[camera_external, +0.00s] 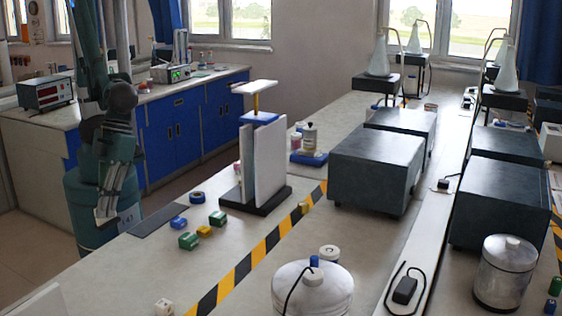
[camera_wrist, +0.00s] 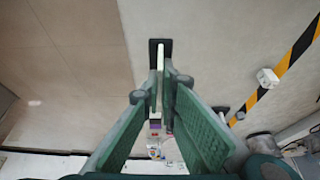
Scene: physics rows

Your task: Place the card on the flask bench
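My gripper (camera_external: 106,214) hangs at the left of the outside view, beside the near bench edge and pointing down. In the wrist view its green fingers (camera_wrist: 165,78) come close together at the tips. A thin pale strip with a dark rectangle around its top (camera_wrist: 160,46) shows between and beyond the tips; I cannot tell whether it is the card or whether it is held. No card can be made out clearly in the outside view. Conical flasks (camera_external: 379,56) stand on dark stands on the long bench (camera_external: 335,110) towards the windows.
White upright panels (camera_external: 270,162) stand in a black base mid-bench, with small coloured blocks (camera_external: 188,241) nearby. Black-yellow tape (camera_external: 243,268) crosses the bench. Large dark boxes (camera_external: 375,170) and a white round vessel (camera_external: 312,290) stand right of it.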

